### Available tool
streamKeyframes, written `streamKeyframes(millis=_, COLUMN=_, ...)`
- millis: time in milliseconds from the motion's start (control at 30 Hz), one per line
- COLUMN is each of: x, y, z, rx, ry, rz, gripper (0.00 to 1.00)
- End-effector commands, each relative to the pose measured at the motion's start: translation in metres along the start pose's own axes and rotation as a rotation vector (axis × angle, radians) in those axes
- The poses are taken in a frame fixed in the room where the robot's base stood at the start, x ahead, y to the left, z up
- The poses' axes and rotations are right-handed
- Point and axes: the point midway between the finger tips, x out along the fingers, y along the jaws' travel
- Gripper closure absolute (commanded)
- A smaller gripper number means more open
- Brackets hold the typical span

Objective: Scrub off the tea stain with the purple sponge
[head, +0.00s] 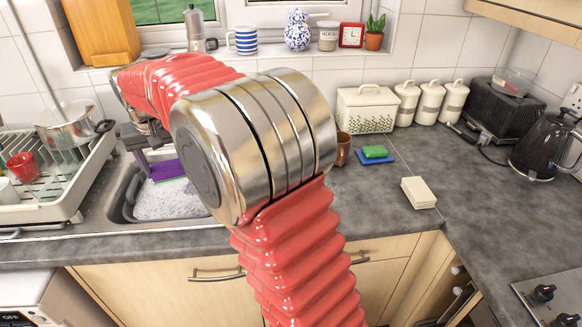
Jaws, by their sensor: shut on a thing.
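The purple sponge (169,169), with a thin green edge on its lower side, is over the back of the sink. My gripper (148,165) is shut on the sponge, at its left end. The sponge is tilted slightly, above or at the white suds (166,200); I cannot tell if it touches them. The sink (118,202) is partly hidden by my arm. I see no tea stain; the worktop behind my arm is hidden.
A dish rack (75,206) with a pot (68,130) and red cup (22,166) stands left of the sink.

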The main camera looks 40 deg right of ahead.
Motion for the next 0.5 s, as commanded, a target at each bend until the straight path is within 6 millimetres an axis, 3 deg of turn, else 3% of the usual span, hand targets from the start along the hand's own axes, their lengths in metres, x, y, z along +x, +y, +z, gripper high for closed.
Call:
streamKeyframes(millis=267, x=0.001, y=0.009, z=-0.001, rx=0.008, ry=-0.001, rz=0.003, gripper=0.52)
streamKeyframes(millis=367, x=0.002, y=0.027, z=-0.001, rx=0.02, ry=-0.001, rz=0.006, gripper=0.52)
streamKeyframes(millis=500, x=0.007, y=0.068, z=0.001, rx=0.05, ry=-0.003, rz=0.013, gripper=0.52)
